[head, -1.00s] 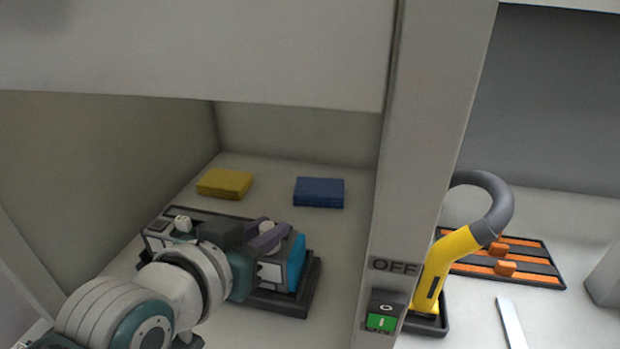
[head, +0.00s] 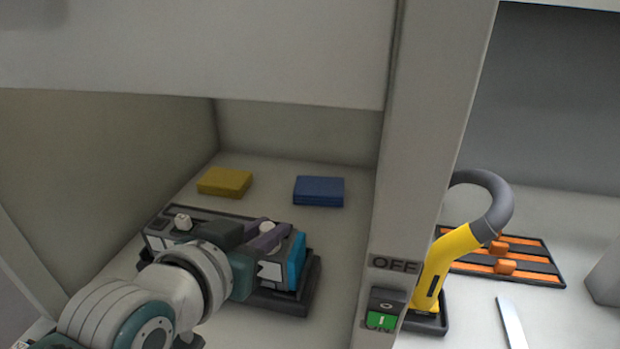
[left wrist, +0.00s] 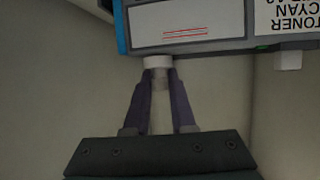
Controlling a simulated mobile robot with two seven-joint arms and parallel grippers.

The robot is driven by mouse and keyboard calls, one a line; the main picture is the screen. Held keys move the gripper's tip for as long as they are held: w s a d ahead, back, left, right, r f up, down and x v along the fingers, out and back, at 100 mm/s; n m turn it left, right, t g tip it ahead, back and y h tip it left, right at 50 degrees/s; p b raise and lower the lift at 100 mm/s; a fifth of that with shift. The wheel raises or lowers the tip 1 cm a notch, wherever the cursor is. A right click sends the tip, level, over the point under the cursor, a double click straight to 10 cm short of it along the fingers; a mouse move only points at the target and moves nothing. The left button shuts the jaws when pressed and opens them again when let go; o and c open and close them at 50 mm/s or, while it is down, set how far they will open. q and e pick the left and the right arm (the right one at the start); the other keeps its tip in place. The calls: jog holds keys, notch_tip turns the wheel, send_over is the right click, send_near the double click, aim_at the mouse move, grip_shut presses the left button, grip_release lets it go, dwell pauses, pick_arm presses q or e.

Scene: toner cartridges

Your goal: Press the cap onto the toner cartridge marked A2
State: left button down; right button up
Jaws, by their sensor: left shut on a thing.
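The toner cartridge (head: 297,262) lies in a dark tray (head: 285,302), with a cyan right end and pale labels. In the left wrist view, the cartridge (left wrist: 190,35) shows upside-down lettering, TONER CYAN; the marking line is cut off. My left gripper (head: 266,237) is above the cartridge near its cyan end. Its purple fingers are shut on a white cap (left wrist: 157,62), which appears to be against the cartridge; whether it is fully seated I cannot tell. Another white knob (head: 182,222) is at the cartridge's other end. My left arm hides part of the cartridge. My right gripper is not in view.
A yellow block (head: 224,182) and a blue block (head: 319,191) lie behind the tray. A grey post with an OFF label and green switch (head: 381,321) stands at right. Beyond are a yellow handled tool (head: 447,262) and an orange-and-black rack (head: 530,262).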

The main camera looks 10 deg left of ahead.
pick_arm(q)
jog(key=shift+f, duration=0.1)
dwell(0.3)
jog(key=c, duration=0.7)
grip_release()
jog(key=shift+s, duration=0.1)
